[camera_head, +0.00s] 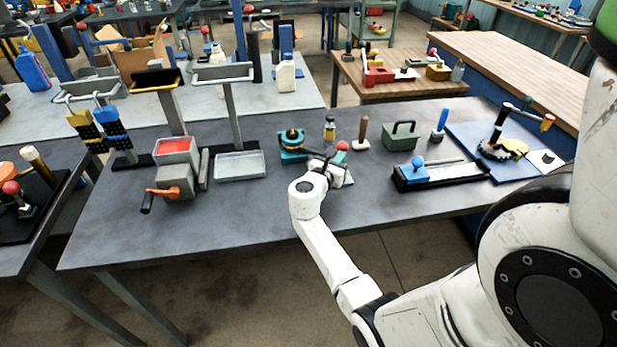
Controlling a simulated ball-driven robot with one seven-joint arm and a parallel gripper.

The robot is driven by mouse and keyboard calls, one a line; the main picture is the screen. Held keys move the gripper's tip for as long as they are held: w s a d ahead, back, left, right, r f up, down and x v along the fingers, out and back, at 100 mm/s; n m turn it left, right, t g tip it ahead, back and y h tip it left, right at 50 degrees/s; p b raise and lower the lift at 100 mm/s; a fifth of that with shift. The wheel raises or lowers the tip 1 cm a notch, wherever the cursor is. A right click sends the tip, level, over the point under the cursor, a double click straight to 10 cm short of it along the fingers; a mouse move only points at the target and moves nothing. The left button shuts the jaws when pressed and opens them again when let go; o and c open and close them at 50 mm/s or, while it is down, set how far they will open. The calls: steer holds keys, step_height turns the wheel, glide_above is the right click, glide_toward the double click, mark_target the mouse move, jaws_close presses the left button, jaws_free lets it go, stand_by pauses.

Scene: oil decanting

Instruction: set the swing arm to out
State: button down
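A teal device (291,157) with an orange-and-black round top stands mid-table, a dark bar beside it. A red ball (342,146) shows just right of the bar; I take this bar and ball for the swing arm, though my wrist hides part of it. My gripper (330,158) is at the bar, just below and left of the ball. Its fingers are dark, small and blend with the bar, so I cannot tell whether they touch it or are shut.
A grey box with an orange crank (177,178) and a metal tray (240,165) stand left. A wooden-handled tool (362,133), green box (401,136) and blue-knobbed slide (440,174) stand right. A blue board (515,165) is far right. The front left tabletop is clear.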

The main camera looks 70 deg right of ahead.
steer(key=shift+s+d, duration=0.25)
steer(key=shift+d, duration=0.25)
steer(key=shift+s+d, duration=0.25)
steer(key=shift+d, duration=0.25)
